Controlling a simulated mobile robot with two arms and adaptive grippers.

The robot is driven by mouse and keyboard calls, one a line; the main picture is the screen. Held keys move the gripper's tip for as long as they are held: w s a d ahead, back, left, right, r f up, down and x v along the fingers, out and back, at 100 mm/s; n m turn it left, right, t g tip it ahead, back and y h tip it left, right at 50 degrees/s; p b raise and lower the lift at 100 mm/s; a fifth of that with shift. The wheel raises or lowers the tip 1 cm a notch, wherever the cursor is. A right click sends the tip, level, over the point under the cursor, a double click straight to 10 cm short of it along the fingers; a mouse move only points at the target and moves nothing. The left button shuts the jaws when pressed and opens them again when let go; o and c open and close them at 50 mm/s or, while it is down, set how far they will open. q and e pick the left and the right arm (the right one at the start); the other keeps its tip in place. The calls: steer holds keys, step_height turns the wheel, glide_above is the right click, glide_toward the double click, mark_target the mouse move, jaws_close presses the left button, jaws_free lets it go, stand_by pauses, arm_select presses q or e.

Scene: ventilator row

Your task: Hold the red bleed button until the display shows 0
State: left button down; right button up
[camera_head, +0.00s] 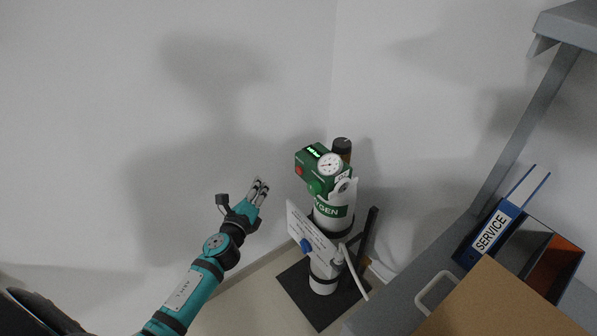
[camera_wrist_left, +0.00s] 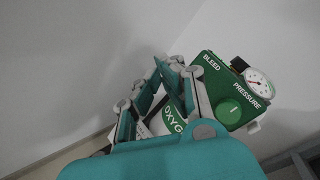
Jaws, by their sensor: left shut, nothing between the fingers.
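The green regulator box (camera_head: 312,178) sits atop a white oxygen cylinder (camera_head: 322,223). The red bleed button (camera_head: 299,170) is on its left side in the head view. The display (camera_head: 313,151) glows green, its digits too small to read. A round gauge (camera_head: 330,164) and green knob (camera_head: 317,187) are on the box. In the left wrist view, the box (camera_wrist_left: 212,82) shows BLEED and PRESSURE labels; the red button does not show there. My left gripper (camera_head: 262,187) is shut and empty, left of the box and apart from the button. My right gripper is not in view.
A white sign (camera_head: 308,230) stands in front of the cylinder, on a dark base plate (camera_head: 318,313). A grey shelf with a SERVICE binder (camera_head: 489,232) and a cardboard box (camera_head: 497,305) is at right. White walls close the corner behind. Left of the cylinder is free.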

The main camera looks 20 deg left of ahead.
arm_select(q)
steer(key=w+d, duration=0.4)
steer(key=w, duration=0.3)
steer(key=shift+w+d+b, duration=0.25)
steer(key=shift+b, duration=0.2)
steer(key=shift+w, duration=0.1)
stand_by(1.1)
steer(key=shift+w+d, duration=0.2)
steer(key=shift+w, duration=0.05)
steer(key=shift+w+d, duration=0.2)
steer(key=shift+w, duration=0.1)
stand_by(0.6)
stand_by(2.5)
steer(key=shift+s+a, duration=0.4)
steer(key=shift+s, duration=0.3)
steer(key=shift+s+a+p, duration=0.1)
steer(key=shift+s+a, duration=0.3)
steer(key=shift+s, duration=0.3)
steer(key=shift+s+a+p, duration=0.1)
steer(key=shift+s+a, duration=0.35)
steer(key=shift+s, duration=0.3)
steer(key=shift+s+a+p, duration=0.1)
steer(key=shift+s+a, duration=0.3)
steer(key=shift+s, duration=0.3)
